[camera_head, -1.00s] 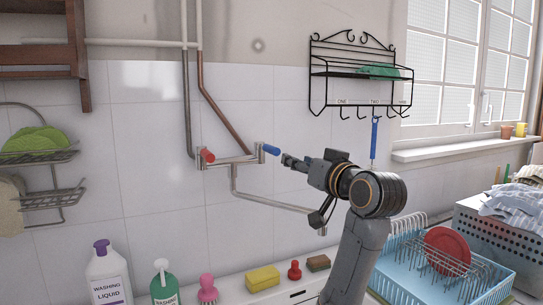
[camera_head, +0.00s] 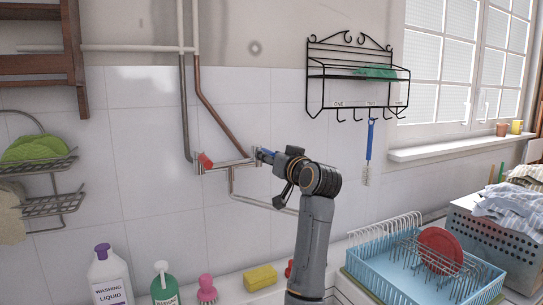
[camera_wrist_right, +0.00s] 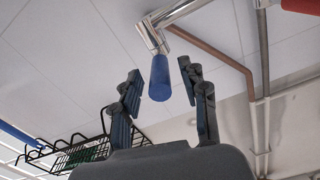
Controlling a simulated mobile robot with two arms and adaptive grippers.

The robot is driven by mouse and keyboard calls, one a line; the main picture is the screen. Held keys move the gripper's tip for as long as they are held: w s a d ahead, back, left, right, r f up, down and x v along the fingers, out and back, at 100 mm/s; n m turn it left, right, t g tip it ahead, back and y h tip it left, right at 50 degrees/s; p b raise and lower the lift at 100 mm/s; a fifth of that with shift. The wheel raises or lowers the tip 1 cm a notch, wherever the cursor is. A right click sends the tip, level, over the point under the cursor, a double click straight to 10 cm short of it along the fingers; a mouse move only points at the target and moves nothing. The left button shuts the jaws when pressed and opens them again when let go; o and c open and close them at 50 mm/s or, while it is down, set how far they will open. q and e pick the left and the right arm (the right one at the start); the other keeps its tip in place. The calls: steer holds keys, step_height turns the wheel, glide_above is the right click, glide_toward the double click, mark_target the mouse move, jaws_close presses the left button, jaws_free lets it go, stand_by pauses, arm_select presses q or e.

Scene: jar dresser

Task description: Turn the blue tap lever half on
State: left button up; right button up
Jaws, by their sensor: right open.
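The blue tap lever (camera_head: 266,154) sits at the right end of the wall tap (camera_head: 232,165), with a red lever (camera_head: 206,160) at the left end. My right gripper (camera_head: 272,157) is at the blue lever and partly hides it in the head view. In the right wrist view, my right gripper (camera_wrist_right: 160,85) is open, and the blue lever (camera_wrist_right: 160,78) stands between its two fingers with a gap to at least the right finger. Whether the left finger touches it I cannot tell. My left gripper is not in view.
A black wire shelf (camera_head: 357,75) with a hanging blue brush (camera_head: 369,145) is on the wall to the right. A blue dish rack (camera_head: 405,265) stands lower right. Bottles, including washing liquid (camera_head: 108,280), stand along the bottom left.

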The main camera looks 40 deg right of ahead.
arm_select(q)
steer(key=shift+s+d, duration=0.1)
arm_select(e)
jaws_close()
